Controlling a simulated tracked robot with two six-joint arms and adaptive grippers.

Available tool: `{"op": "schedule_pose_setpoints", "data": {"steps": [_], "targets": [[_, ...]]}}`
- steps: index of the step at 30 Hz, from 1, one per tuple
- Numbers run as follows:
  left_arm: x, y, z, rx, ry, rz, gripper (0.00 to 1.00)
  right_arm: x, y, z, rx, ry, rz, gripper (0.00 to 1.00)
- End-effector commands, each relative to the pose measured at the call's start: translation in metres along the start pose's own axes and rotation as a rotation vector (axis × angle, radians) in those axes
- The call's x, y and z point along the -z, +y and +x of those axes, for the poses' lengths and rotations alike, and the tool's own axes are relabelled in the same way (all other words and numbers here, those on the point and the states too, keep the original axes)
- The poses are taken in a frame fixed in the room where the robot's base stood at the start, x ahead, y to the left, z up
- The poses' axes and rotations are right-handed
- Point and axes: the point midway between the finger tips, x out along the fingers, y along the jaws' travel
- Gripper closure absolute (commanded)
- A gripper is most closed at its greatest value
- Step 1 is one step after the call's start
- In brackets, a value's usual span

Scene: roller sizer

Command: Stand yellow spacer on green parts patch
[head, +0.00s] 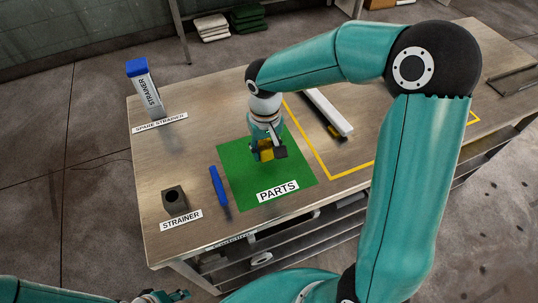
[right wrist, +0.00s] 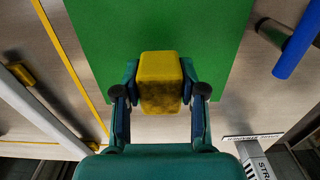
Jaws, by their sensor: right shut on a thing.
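The yellow spacer (head: 266,154) is a small block with dark smudges on its side, seen better in the right wrist view (right wrist: 160,82). My right gripper (head: 268,152) is shut on it, with one finger on each side, as the right wrist view (right wrist: 160,90) shows. The spacer is over the green parts patch (head: 238,180), towards its far part in the head view; the patch also fills the upper middle of the right wrist view (right wrist: 160,25). I cannot tell whether the spacer touches the patch. My left gripper (head: 168,296) shows only partly at the bottom edge, away from the table.
A blue rod (head: 219,187) lies left of the patch. A dark block with a hole (head: 175,199) sits by the STRAINER label. A blue-topped spare strainer box (head: 146,88) stands at the far left. A white bar (head: 328,111) lies right of the patch, inside yellow tape (head: 345,172).

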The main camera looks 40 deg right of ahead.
Motion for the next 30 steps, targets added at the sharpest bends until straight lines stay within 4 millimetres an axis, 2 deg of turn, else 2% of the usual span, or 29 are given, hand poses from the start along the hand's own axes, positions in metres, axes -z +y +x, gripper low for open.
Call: {"op": "schedule_pose_setpoints", "data": {"steps": [9, 21, 22, 26, 30], "targets": [[0.000, 0.000, 0.000, 0.000, 0.000, 0.000, 0.60, -0.001, 0.001, 0.039, -0.001, -0.003, 0.000, 0.94], [0.000, -0.001, 0.003, 0.000, 0.000, 0.000, 0.60, -0.001, 0.001, 0.046, 0.000, -0.001, 0.001, 0.94], [0.000, -0.001, 0.003, 0.000, 0.000, 0.000, 0.60, -0.001, 0.001, 0.045, 0.000, 0.000, 0.001, 0.56], [0.000, -0.001, 0.002, 0.000, 0.000, 0.000, 0.60, -0.001, 0.001, 0.044, 0.000, -0.001, 0.001, 0.34], [0.000, -0.001, 0.002, 0.000, 0.000, 0.000, 0.60, -0.001, 0.001, 0.044, 0.000, -0.001, 0.001, 0.34]]}}
